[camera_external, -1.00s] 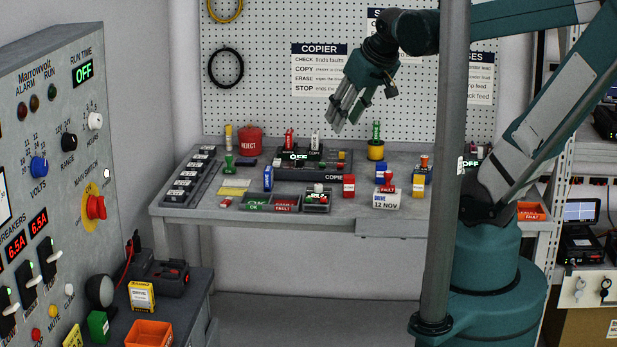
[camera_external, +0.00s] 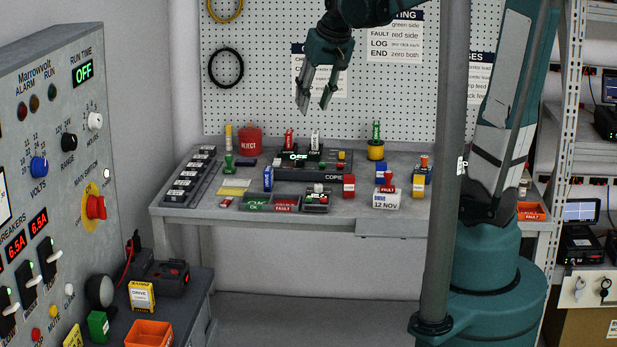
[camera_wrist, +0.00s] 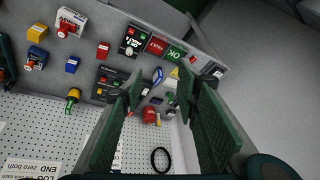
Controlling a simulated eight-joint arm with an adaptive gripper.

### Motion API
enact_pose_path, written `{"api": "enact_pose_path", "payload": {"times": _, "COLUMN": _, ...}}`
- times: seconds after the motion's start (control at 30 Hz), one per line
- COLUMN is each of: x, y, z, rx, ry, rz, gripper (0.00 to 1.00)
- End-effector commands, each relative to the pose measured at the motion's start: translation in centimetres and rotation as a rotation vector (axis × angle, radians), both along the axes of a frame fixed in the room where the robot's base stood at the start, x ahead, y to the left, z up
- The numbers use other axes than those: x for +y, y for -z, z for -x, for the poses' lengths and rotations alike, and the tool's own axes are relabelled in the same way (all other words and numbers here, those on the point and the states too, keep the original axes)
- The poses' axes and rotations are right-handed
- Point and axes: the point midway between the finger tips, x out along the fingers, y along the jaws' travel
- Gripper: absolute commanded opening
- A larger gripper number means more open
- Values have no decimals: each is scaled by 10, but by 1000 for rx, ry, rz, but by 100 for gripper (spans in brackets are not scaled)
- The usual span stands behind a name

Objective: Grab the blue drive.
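A blue drive (camera_external: 268,178) stands upright on the worktable, behind the tray marked OK and FAULT. It also shows between my fingers in the wrist view (camera_wrist: 158,75). A second small blue block (camera_external: 380,178) stands further right, by the white DRIVE 12 NOV box; the wrist view shows it at the left (camera_wrist: 72,65). My gripper (camera_external: 314,106) is open and empty, pointing down well above the table. It is apart from every object and appears to the right of the upright blue drive in the external view.
The green-and-red tray (camera_external: 258,203) lies in front of the drive. The dark copier (camera_external: 300,172) is to its right and a red REJECT pot (camera_external: 249,141) behind it. A grey post (camera_external: 446,150) stands at the right. The air above the table is clear.

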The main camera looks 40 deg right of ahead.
Motion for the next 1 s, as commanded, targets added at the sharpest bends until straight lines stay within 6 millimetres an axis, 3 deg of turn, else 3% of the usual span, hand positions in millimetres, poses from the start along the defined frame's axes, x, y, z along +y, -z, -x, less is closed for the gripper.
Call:
{"api": "enact_pose_path", "payload": {"times": 0.47, "x": -11, "y": 24, "z": -76, "rx": 84, "ry": 100, "rz": -35, "gripper": 32}}
{"api": "enact_pose_path", "payload": {"times": 1.0, "x": -26, "y": 73, "z": -157, "rx": 177, "ry": 217, "rz": -66, "gripper": 32}}
